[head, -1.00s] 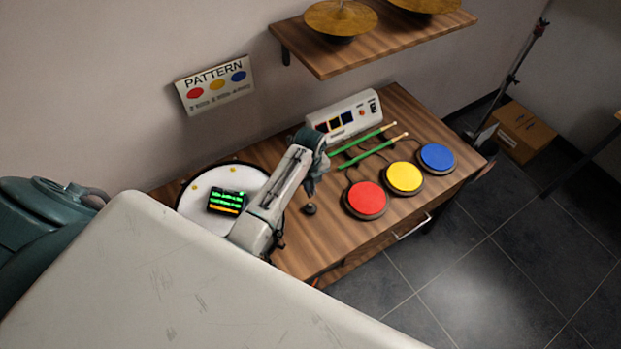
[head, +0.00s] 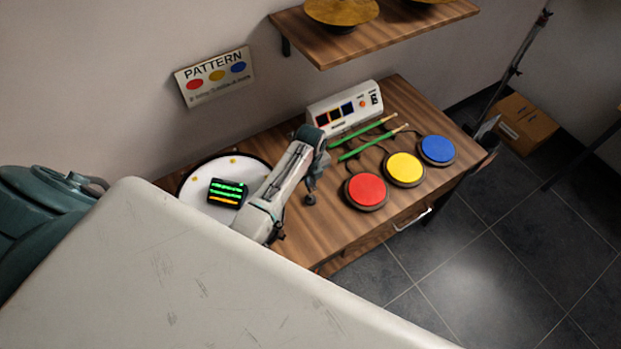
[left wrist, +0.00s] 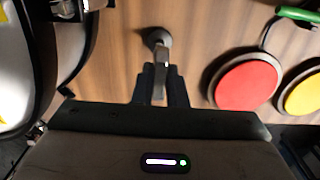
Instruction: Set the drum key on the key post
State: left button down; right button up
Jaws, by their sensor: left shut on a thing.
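My left gripper (left wrist: 160,84) points down over the wooden table, its two dark fingers shut on a narrow grey metal piece, which I take to be the drum key (left wrist: 159,82). Just beyond the fingertips is a small grey, round-ended piece (left wrist: 157,38), likely the key post. In the head view it shows as a small dark round foot (head: 309,199) right below the left gripper (head: 313,182). The fingers hide much of the key. I cannot tell whether key and post touch. My right gripper is not in view.
The red pad (head: 366,191), yellow pad (head: 404,169) and blue pad (head: 437,150) stand to the right. Green drumsticks (head: 372,142) lie behind, near a white control box (head: 345,109). A white drum (head: 206,172) with a small display (head: 227,193) is left.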

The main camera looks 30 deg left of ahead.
pick_arm(q)
jog(key=shift+f+b, duration=0.3)
jog(key=shift+f, duration=0.5)
jog(key=shift+f+b, duration=0.3)
jog(key=shift+f, duration=0.45)
dwell(0.6)
jog(key=shift+r+p, duration=0.15)
jog(key=shift+p, duration=0.3)
jog(key=c, duration=1.4)
grip_release()
jog(key=shift+o, duration=0.2)
